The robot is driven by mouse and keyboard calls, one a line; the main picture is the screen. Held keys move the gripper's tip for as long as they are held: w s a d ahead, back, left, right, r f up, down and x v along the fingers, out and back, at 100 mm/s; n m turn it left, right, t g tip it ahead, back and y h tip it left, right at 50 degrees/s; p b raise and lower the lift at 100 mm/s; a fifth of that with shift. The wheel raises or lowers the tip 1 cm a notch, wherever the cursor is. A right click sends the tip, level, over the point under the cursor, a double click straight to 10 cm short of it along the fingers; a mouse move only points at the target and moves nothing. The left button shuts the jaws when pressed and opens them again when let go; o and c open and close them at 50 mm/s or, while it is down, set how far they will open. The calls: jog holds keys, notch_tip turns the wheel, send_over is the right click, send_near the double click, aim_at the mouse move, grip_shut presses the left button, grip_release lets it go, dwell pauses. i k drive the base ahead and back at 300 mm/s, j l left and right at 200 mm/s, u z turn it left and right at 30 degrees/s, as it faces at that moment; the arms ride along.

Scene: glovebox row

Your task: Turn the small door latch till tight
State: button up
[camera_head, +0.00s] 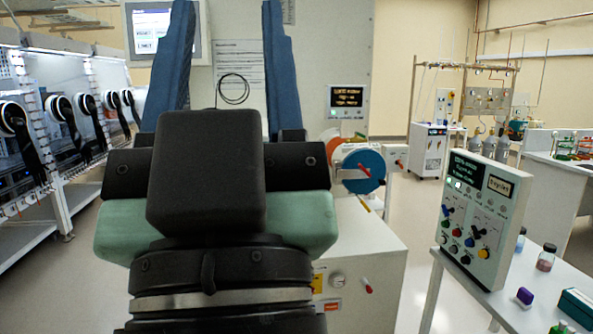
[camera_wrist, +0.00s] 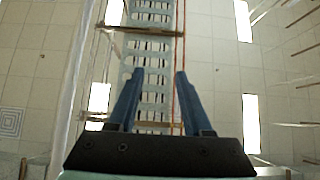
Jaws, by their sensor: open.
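My gripper (camera_head: 230,12) stands upright in the foreground of the head view, its two blue fingers spread wide with nothing between them. It also shows open and empty in the wrist view (camera_wrist: 159,80), pointing at the ceiling. Right of it and farther back is a round blue door (camera_head: 363,172) on a metal cylinder. A small red-tipped handle (camera_head: 399,164) sits at the door's right side; I cannot tell if it is the small door latch or how far it is turned. My gripper is apart from both. My wrist hides part of the cabinet behind.
A white control box (camera_head: 482,220) with knobs stands on a side table at right, with small bottles (camera_head: 546,257). A lit screen (camera_head: 157,32) hangs behind my fingers. Gloveboxes with black gloves (camera_head: 62,108) line the left. Open floor (camera_head: 405,215) lies between cabinet and table.

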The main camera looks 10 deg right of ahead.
aim_at(360, 165)
jog(key=i+l, duration=0.4)
jog(key=i, duration=0.2)
jog(key=i+l, duration=0.4)
jog(key=i, duration=0.2)
jog(key=i+l, duration=0.4)
jog(key=i, duration=0.2)
jog(key=i+l, duration=0.4)
jog(key=i, duration=0.2)
